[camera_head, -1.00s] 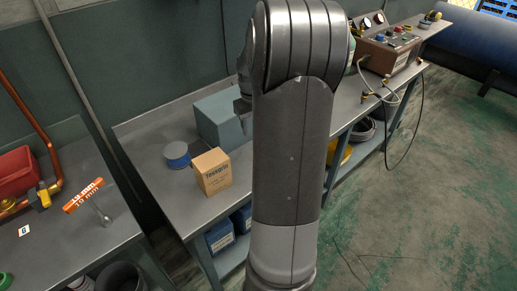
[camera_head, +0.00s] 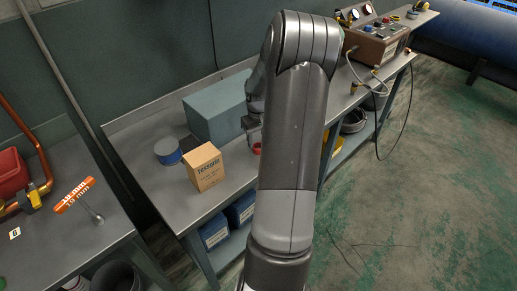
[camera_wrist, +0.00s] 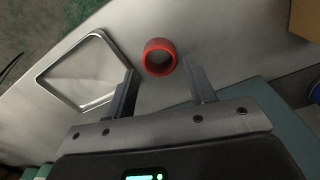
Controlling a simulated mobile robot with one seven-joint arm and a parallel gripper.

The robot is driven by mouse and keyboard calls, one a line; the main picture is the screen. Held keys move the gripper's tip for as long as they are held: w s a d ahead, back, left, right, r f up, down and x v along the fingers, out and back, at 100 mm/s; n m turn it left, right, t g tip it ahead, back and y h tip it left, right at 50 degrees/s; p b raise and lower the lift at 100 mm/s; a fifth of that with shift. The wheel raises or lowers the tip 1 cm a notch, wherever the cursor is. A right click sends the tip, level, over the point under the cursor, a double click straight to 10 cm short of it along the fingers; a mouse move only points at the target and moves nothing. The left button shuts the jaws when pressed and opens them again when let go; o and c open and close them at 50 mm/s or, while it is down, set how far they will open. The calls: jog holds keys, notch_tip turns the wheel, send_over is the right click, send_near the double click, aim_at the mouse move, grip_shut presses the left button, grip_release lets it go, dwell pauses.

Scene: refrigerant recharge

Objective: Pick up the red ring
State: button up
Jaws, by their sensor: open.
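The red ring (camera_wrist: 159,57) lies on the grey metal bench top in the wrist view, just beyond the gap between my fingertips. In the head view only a small part of the red ring (camera_head: 257,148) shows beside my arm, which hides the rest. My gripper (camera_wrist: 161,80) is open and empty, with one finger to each side of the ring's line. In the head view my gripper (camera_head: 250,124) is partly hidden by my arm, next to the blue-grey box.
A square metal tray (camera_wrist: 88,70) lies left of the ring in the wrist view. In the head view a cardboard box (camera_head: 205,168), a round blue-sided tin (camera_head: 168,152) and a blue-grey box (camera_head: 215,108) stand on the bench. A gauge unit (camera_head: 377,42) stands farther right.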

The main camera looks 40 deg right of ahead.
notch_tip(320, 180, down, 3)
jog(key=shift+f, duration=0.15)
jog(key=c, duration=0.7)
